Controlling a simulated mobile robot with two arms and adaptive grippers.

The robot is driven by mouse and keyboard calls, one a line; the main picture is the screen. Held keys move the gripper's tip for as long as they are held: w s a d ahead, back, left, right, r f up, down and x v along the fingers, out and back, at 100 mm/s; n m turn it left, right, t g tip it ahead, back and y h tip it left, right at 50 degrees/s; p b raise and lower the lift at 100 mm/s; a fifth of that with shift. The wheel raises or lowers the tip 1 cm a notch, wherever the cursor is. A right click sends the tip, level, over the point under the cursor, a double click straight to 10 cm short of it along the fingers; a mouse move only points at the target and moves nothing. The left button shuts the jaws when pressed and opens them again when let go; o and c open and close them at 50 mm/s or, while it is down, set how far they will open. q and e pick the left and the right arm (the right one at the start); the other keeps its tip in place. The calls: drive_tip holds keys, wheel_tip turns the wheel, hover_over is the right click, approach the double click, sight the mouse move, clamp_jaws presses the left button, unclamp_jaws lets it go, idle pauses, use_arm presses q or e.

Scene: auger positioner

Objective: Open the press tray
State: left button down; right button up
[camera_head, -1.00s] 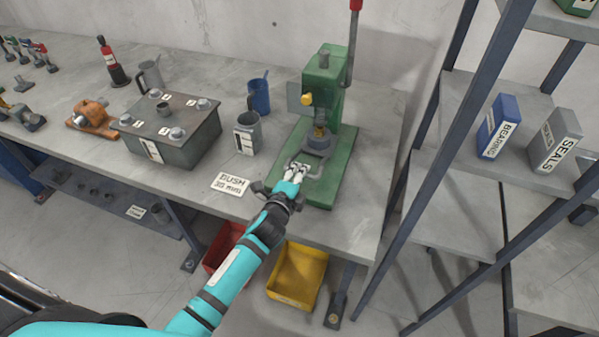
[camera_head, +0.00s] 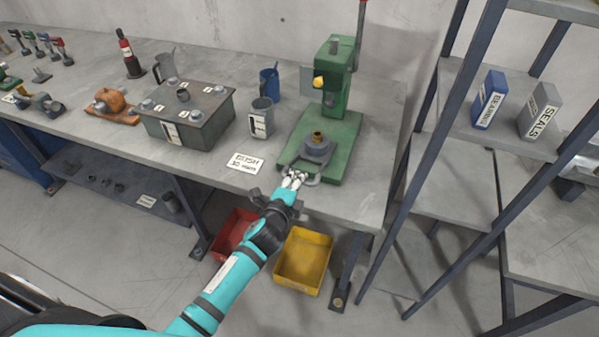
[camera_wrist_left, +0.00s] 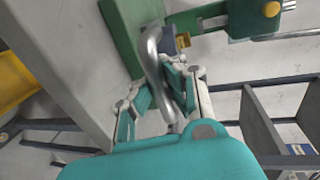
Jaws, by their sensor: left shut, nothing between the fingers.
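The green press (camera_head: 336,88) stands on the bench. Its tray, carrying a round grey holder (camera_head: 318,150) with a brass piece (camera_head: 318,136) on top, sits toward the front of the green base (camera_head: 345,135), clear of the press head. The tray's bent metal handle (camera_head: 311,184) is at the base's front edge. My left gripper (camera_head: 292,181) is shut at the handle's left part, with nothing held. In the left wrist view the handle (camera_wrist_left: 152,52) runs down to my gripper (camera_wrist_left: 165,98); the fingers partly hide it. My right gripper is out of view.
A grey mug (camera_head: 261,118), a blue mug (camera_head: 269,84) and a label card (camera_head: 245,162) are left of the press. Red (camera_head: 236,233) and yellow (camera_head: 304,260) bins are below the bench edge. A shelf rack (camera_head: 440,120) stands close on the right.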

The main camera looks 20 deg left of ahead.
use_arm(q)
drive_tip(key=shift+s, duration=0.6)
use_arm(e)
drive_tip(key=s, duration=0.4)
use_arm(q)
drive_tip(key=c, duration=1.9)
unclamp_jaws()
drive_tip(key=shift+w, duration=0.1)
drive_tip(key=shift+o, duration=3.1)
drive_tip(key=shift+s, duration=0.45)
drive_tip(key=v, duration=1.1)
drive_tip(key=shift+r, duration=0.15)
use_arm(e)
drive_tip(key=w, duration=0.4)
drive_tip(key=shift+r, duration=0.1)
